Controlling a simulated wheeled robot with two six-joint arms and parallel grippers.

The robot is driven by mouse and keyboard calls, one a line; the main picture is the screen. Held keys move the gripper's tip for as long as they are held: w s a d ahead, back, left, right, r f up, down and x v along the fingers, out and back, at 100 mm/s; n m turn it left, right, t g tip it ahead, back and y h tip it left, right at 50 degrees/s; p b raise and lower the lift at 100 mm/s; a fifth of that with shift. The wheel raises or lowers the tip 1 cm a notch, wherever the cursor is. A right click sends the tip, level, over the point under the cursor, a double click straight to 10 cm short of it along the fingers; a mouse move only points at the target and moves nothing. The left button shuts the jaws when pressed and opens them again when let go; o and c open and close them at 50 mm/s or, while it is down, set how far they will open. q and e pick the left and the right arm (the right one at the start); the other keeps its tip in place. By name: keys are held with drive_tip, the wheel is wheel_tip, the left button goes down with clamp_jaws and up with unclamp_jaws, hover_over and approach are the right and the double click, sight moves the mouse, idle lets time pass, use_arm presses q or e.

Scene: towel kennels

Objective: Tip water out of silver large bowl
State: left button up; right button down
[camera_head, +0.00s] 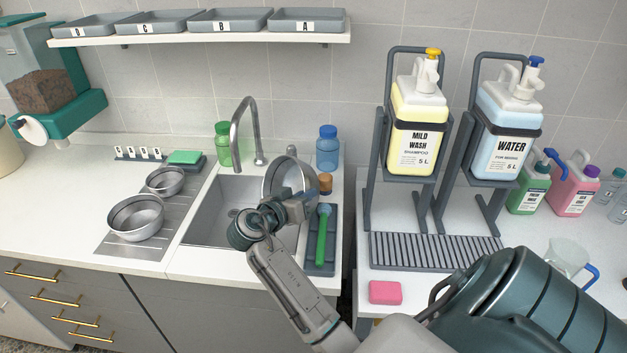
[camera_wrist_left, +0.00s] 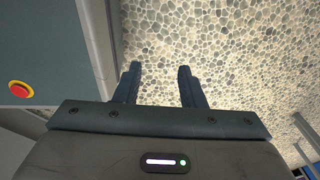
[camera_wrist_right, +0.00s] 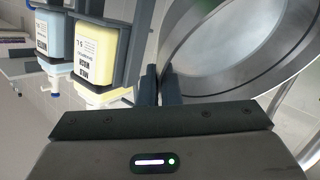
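The silver large bowl (camera_head: 282,172) is tilted steeply on its side above the right part of the sink (camera_head: 214,210). My right gripper (camera_head: 290,205) is shut on its rim; the right wrist view also shows the bowl (camera_wrist_right: 232,50) beside my right fingers (camera_wrist_right: 159,85). No water shows in the visible part of the bowl, and its lower part is hidden behind my gripper and wrist. My left gripper is out of the head view. In the left wrist view my left gripper (camera_wrist_left: 159,85) is open and empty above a pebbled floor.
Two other silver bowls (camera_head: 136,218) (camera_head: 165,181) stand on the drainboard left of the sink. The faucet (camera_head: 238,130) rises behind the sink. A green-handled brush (camera_head: 322,234) lies in a dark tray at the right. Shampoo (camera_head: 417,128) and water (camera_head: 503,125) dispensers stand farther right.

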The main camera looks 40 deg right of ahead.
drive_tip(key=shift+a+f+h, duration=0.1)
drive_tip(key=shift+a+h, duration=0.4)
drive_tip(key=a+h+b, duration=0.1)
drive_tip(key=b, duration=0.1)
drive_tip(key=a+h+b, duration=0.1)
drive_tip(key=b, duration=0.2)
drive_tip(key=a+r+n+h+b, duration=0.1)
drive_tip(key=a+b, duration=0.1)
drive_tip(key=shift+w+t+h+b, duration=0.15)
drive_tip(key=shift+t+h+b, duration=0.15)
drive_tip(key=shift+b, duration=0.1)
drive_tip(key=shift+w+a+r+t+h+b, duration=0.1)
drive_tip(key=shift+a+r+t+h+b, duration=0.25)
drive_tip(key=shift+a+h+b, duration=0.4)
drive_tip(key=shift+d+y, duration=0.2)
drive_tip(key=shift+y, duration=0.05)
